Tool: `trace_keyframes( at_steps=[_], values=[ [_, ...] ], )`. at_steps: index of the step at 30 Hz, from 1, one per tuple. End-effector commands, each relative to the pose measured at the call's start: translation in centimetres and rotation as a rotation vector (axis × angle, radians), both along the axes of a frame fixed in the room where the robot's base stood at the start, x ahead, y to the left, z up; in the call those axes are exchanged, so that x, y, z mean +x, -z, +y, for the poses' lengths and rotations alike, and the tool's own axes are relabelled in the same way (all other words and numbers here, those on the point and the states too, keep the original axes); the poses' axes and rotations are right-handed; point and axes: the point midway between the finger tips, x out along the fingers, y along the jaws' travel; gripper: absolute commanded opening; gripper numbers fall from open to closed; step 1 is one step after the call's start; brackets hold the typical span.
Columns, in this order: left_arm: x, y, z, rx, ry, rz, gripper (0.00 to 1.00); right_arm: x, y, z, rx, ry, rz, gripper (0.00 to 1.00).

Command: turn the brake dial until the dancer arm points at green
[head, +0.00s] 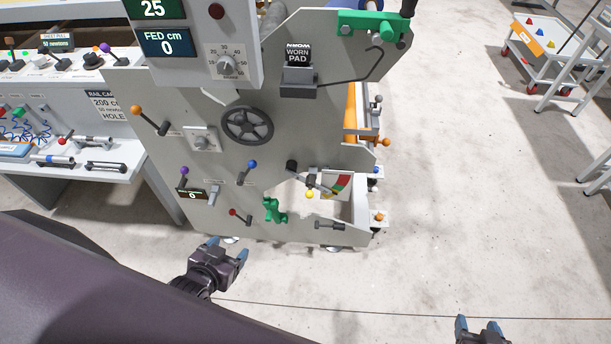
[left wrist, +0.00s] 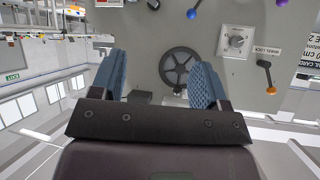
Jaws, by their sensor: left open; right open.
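A numbered dial (head: 226,66) with a grey knob sits on the panel under the displays; the small word below it looks like "brake". The dancer arm (head: 311,182) appears to be the dark lever low on the side plate, beside a coloured scale (head: 342,184) with red and green parts. I cannot tell which colour it points at. My left gripper (head: 227,249) is open and empty, below the side plate and well away from the dial. In the left wrist view its blue fingers (left wrist: 157,72) stand apart. My right gripper (head: 477,327) is open and empty over the floor.
The side plate carries a black handwheel (head: 247,125), a second knob (head: 202,139), which also shows in the left wrist view (left wrist: 235,41), and several ball-ended levers. A worktable with tools (head: 75,160) stands at left, a white trolley (head: 550,50) at far right. The floor between is clear.

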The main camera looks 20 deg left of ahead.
Motion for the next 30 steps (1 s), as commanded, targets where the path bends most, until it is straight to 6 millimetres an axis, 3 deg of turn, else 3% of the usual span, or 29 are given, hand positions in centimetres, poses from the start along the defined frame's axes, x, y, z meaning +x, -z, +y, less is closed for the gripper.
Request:
trace_keyframes(
  at_steps=[5, 8, 11, 15, 21, 25, 30],
  values=[
    [0.5, -0.2, 0.0, 0.003, 0.004, -0.009, 0.69, 0.0, 0.0, 0.0, 0.000, 0.000, 0.000, 0.57],
    [2.3, -1.0, -0.1, 0.005, 0.014, -0.042, 0.69, 0.0, 0.3, 0.0, 0.000, 0.000, 0.000, 0.57],
    [5.8, -2.7, 0.7, 0.024, 0.017, -0.111, 0.69, 0.0, 0.7, 0.0, 0.000, 0.000, 0.000, 0.57],
    [11.9, -7.0, 3.4, 0.099, 0.006, -0.265, 0.69, 0.0, 1.5, 0.0, 0.000, 0.000, 0.000, 0.57],
    [18.0, -14.7, 7.3, 0.230, -0.017, -0.533, 0.69, 0.4, 2.0, 0.1, 0.000, -0.003, -0.007, 0.57],
    [20.0, -19.5, 9.5, 0.326, -0.028, -0.706, 0.69, 0.7, 2.0, 0.1, 0.000, -0.005, -0.012, 0.57],
    [19.6, -21.6, 10.7, 0.406, -0.021, -0.818, 0.69, 0.8, 1.7, 0.2, 0.000, -0.005, -0.018, 0.57]
  ],
)
